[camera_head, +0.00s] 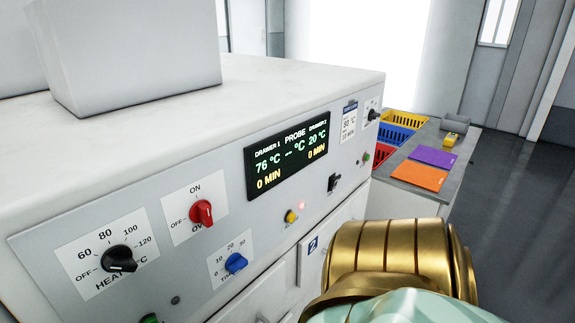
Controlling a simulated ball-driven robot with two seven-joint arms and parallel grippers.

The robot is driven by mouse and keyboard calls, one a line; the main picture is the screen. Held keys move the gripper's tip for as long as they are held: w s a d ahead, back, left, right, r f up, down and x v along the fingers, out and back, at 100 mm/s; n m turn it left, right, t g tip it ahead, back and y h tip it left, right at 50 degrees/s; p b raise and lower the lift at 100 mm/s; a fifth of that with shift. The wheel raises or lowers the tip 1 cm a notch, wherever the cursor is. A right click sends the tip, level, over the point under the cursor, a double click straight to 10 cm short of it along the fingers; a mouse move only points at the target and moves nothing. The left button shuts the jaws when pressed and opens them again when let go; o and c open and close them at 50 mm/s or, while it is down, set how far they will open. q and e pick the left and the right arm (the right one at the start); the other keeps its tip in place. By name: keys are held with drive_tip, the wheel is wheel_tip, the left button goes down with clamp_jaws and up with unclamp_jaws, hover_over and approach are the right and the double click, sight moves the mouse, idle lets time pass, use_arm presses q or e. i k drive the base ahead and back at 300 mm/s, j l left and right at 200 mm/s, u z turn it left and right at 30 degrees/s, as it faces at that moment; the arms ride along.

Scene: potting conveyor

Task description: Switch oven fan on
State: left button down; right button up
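The oven's front panel (150,232) faces me at an angle. No control on it shows a readable fan label. A red rotary knob (201,212) sits between OFF and ON marks; I cannot clearly tell its setting, and its lower label is partly hidden. A small black switch (334,182) sits below the display (288,155), and a small black knob (373,114) is at the far right end. A gold and pale green part of my own arm fills the lower right. Neither of my grippers is in view.
A black heat knob (118,259), a blue timer knob (235,263) and a yellow button (291,216) share the panel. The display reads 76 °C and 20 °C. Grey boxes (135,50) stand on top. Beyond, a bench holds coloured baskets (404,119) and an orange sheet (419,175).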

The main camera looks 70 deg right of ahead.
sight(334, 181)
drive_tip(key=z, duration=2.1)
drive_tip(key=i+l, duration=0.05)
